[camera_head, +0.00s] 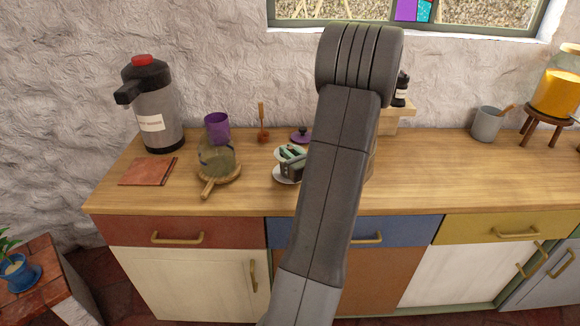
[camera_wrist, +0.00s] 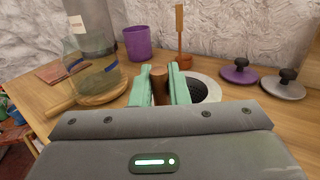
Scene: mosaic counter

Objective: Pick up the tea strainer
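The tea strainer shows in the wrist view as a brown wooden handle (camera_wrist: 159,80) and, seemingly, a dark mesh bowl (camera_wrist: 196,91) just right of it. A pale saucer (camera_wrist: 213,90) lies around or under the mesh. My gripper (camera_wrist: 160,78) has two mint-green fingers, one on each side of the handle, and the handle fills the gap between them. In the head view my gripper (camera_head: 292,158) is low over the white saucer (camera_head: 284,179), partly hidden by my arm. Whether the strainer rests on the saucer or is clear of it I cannot tell.
Left of the gripper, a glass vessel (camera_head: 214,161) stands on a round wooden board (camera_head: 208,187). Behind are a purple cup (camera_head: 217,127), an upright wooden utensil (camera_head: 262,122) and a purple lid (camera_head: 299,136). A flask (camera_head: 160,112) stands far left.

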